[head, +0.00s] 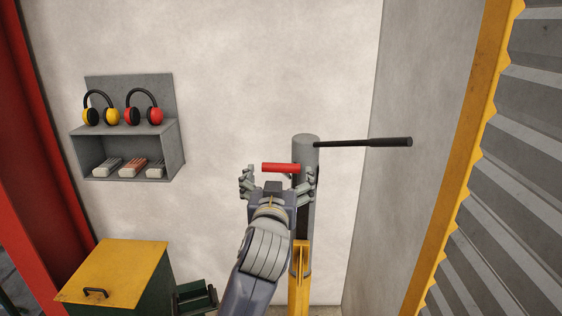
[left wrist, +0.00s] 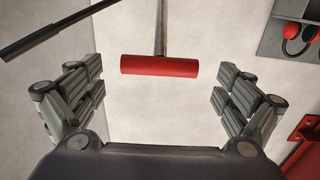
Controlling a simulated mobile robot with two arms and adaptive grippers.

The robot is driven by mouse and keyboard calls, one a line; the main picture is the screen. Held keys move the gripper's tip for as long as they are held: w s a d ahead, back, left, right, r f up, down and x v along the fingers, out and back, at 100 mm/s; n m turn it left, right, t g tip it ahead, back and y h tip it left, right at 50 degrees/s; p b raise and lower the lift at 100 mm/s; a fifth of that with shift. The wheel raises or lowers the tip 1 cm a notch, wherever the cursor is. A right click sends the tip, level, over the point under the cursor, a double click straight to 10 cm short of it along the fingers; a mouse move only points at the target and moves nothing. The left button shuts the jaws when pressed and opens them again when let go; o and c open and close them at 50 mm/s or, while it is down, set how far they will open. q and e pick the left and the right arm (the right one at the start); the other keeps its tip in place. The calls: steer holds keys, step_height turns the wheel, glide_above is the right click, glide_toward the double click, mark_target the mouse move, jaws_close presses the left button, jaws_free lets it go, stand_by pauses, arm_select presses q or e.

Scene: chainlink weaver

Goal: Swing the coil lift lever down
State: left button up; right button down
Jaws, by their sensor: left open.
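A lever with a red cylindrical grip (head: 280,168) shows in the head view, level, just left of the top of a grey post (head: 306,150). In the left wrist view the red grip (left wrist: 159,66) sits across the end of a thin grey rod (left wrist: 160,25). My left gripper (head: 279,177) is open, with its fingers spread on either side of the red grip. The grip lies between the fingers or just beyond their tips; I see no contact. My arm hides the lower post in part. My right gripper is not in view.
A black-handled bar (head: 385,142) sticks out rightward from the post and also shows in the left wrist view (left wrist: 30,42). A grey shelf (head: 174,146) holding earmuffs hangs on the left wall. A yellow-lidded box (head: 120,272) stands lower left. Corrugated metal edges the right.

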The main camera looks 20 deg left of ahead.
mark_target(281, 170)
arm_select(q)
steer(key=shift+p+x, duration=0.7)
steer(key=shift+x, duration=1.55)
